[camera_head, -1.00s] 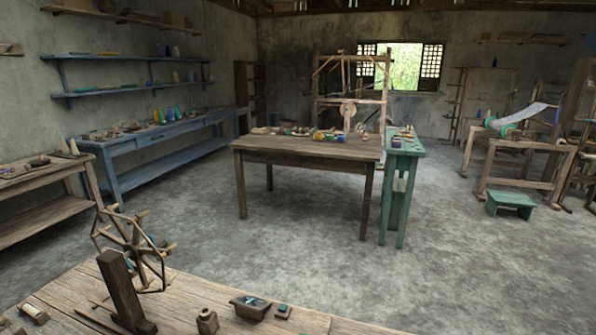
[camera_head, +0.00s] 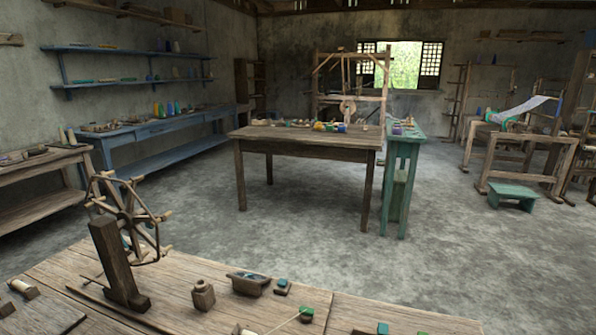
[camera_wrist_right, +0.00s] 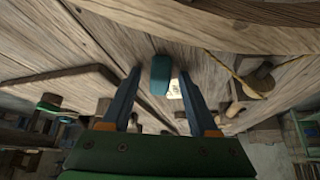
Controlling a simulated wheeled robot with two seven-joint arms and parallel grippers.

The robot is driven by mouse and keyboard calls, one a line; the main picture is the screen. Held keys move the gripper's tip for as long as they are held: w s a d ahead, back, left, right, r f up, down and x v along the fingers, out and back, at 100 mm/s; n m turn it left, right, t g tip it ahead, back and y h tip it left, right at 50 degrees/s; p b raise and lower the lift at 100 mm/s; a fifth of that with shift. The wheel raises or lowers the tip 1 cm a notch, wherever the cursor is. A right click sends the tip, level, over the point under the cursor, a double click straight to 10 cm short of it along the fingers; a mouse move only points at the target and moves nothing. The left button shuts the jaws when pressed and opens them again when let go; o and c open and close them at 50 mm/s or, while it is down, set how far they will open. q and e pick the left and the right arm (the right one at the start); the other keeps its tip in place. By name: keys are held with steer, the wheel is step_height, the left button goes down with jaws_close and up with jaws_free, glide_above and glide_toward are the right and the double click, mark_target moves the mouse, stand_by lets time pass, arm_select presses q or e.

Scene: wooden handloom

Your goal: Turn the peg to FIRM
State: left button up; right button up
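In the right wrist view, my right gripper (camera_wrist_right: 160,72) is open, with its two dark fingers apart over a wooden surface. A teal block-like piece (camera_wrist_right: 160,74) shows between the fingers; I cannot tell if they touch it. A small pale patch (camera_wrist_right: 175,88) lies beside it, too small to read. A wooden peg-like piece (camera_wrist_right: 258,80) with a yellowish cord stands to the right. I cannot tell which piece is the peg, and no FIRM lettering is legible. Neither gripper shows in the head view.
The near wooden table (camera_head: 205,318) bears a spoked wheel (camera_head: 132,215) on a post, a dark tray (camera_head: 248,283), a small wooden pot (camera_head: 203,295) and a green-topped block (camera_head: 306,314). Another wooden table (camera_head: 305,142) stands farther off. Open floor lies between them.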

jaws_close()
steer(key=n+g+b, duration=0.1)
steer(key=n+b, duration=0.1)
steer(key=n+g+b, duration=0.1)
steer(key=n+b, duration=0.1)
steer(key=b, duration=0.1)
steer(key=f+n+g+y+b, duration=0.1)
steer(key=n+b, duration=0.1)
steer(key=n, duration=0.1)
steer(key=shift+g+b, duration=0.3)
steer(key=shift+g, duration=0.1)
steer(key=shift+r+n+b, duration=0.3)
steer(key=shift+n, duration=0.2)
steer(key=shift+r+g, duration=0.1)
steer(key=shift+g, duration=0.2)
steer(key=shift+o, duration=0.2)
jaws_free()
steer(key=shift+s, duration=0.1)
steer(key=p+v, duration=0.7)
steer(key=shift+r, duration=0.15)
